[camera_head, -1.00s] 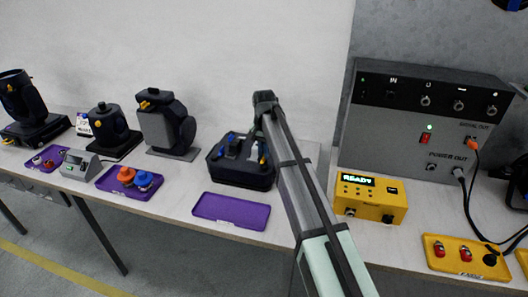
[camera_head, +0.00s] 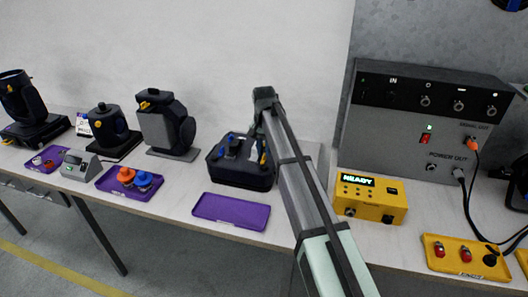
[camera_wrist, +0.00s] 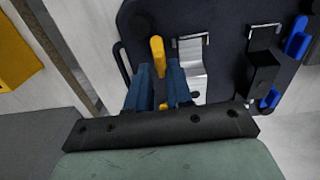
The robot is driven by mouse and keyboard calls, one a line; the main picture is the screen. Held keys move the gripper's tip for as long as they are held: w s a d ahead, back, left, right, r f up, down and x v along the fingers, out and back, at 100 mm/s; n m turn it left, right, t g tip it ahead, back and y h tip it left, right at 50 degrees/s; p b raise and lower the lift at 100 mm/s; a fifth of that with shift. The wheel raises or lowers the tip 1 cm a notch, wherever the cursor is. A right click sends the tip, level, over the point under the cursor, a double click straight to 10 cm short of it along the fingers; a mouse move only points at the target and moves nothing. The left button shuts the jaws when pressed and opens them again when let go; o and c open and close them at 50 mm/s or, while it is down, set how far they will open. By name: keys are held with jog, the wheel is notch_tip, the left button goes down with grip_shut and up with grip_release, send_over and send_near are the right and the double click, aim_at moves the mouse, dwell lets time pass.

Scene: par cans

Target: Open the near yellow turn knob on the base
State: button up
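The dark base (camera_head: 238,178) sits on the table behind the purple tray, and my arm covers part of its right side. In the wrist view the base (camera_wrist: 225,75) fills the upper right. A yellow turn knob (camera_wrist: 157,50) stands out on it, long side nearly upright in the picture. My gripper (camera_wrist: 160,72) is over the base with its two blue fingers apart, one on each side of the knob's lower part. I cannot tell whether they touch it. A small yellow part shows lower between the fingers. Metal and black latches and blue parts lie right of the knob.
An empty purple tray (camera_head: 232,211) lies in front of the base. A yellow box (camera_head: 371,197) with a lit display stands to the right, before a grey power unit (camera_head: 420,130). Stage lights (camera_head: 165,125) stand to the left.

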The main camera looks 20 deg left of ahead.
notch_tip(320, 180, up, 13)
jog(key=shift+f, duration=0.2)
dwell(0.4)
